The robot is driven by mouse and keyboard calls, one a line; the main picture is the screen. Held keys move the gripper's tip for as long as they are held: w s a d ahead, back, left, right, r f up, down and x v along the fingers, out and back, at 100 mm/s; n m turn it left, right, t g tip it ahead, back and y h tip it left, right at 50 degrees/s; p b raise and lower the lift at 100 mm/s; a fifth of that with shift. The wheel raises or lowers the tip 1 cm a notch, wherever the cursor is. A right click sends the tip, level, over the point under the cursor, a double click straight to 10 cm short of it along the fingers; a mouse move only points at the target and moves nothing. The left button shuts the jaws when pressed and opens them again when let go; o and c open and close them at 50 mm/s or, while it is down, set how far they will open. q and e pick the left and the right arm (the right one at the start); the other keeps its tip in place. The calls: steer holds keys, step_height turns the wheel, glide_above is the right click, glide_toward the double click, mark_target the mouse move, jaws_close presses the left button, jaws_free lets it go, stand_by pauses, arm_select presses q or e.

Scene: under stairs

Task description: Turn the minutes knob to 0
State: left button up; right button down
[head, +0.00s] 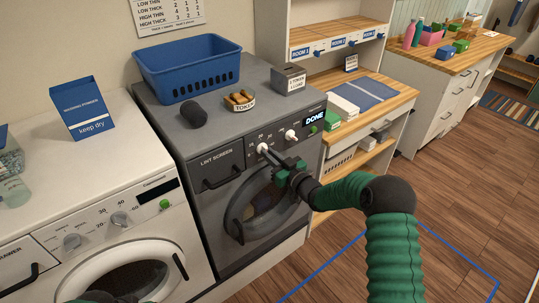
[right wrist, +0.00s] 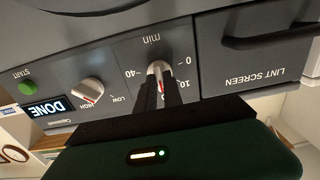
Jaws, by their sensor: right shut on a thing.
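The minutes knob (head: 263,147) is a small pale knob on the grey dryer's (head: 190,140) front panel. In the right wrist view, which is upside down, the knob (right wrist: 158,70) sits under the word "min" among marks 0, 10 and 40. My right gripper (head: 268,152) has its two dark fingers (right wrist: 158,95) closed around it. The fingers hide part of the dial, and I cannot tell exactly where the knob points. The display (head: 314,117) beside it reads DONE. My left gripper is not clearly seen; only a dark green part of mine shows at the bottom edge.
A second pale knob (head: 291,135), marked LOW and HIGH, and a green start button (head: 313,129) sit near the minutes knob. A blue basket (head: 188,68), a token bowl (head: 239,101) and a grey box (head: 288,78) stand on the dryer. A white washer (head: 100,200) stands to the left.

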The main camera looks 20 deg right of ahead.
steer(key=shift+r, duration=0.15)
steer(key=shift+a+f+n+b, duration=0.1)
steer(key=shift+f+n+b, duration=0.05)
steer(key=shift+n+b, duration=3.6)
steer(key=shift+a+f+n+b, duration=0.1)
steer(key=shift+n+b, duration=2.8)
steer(key=shift+b, duration=1.55)
steer(key=shift+a+f+n+b, duration=0.1)
steer(key=shift+f+n+b, duration=0.05)
steer(key=shift+n+b, duration=3.6)
steer(key=shift+m+b, duration=0.3)
steer(key=shift+b, duration=0.1)
steer(key=shift+f, duration=0.1)
steer(key=c, duration=1.5)
jaws_free()
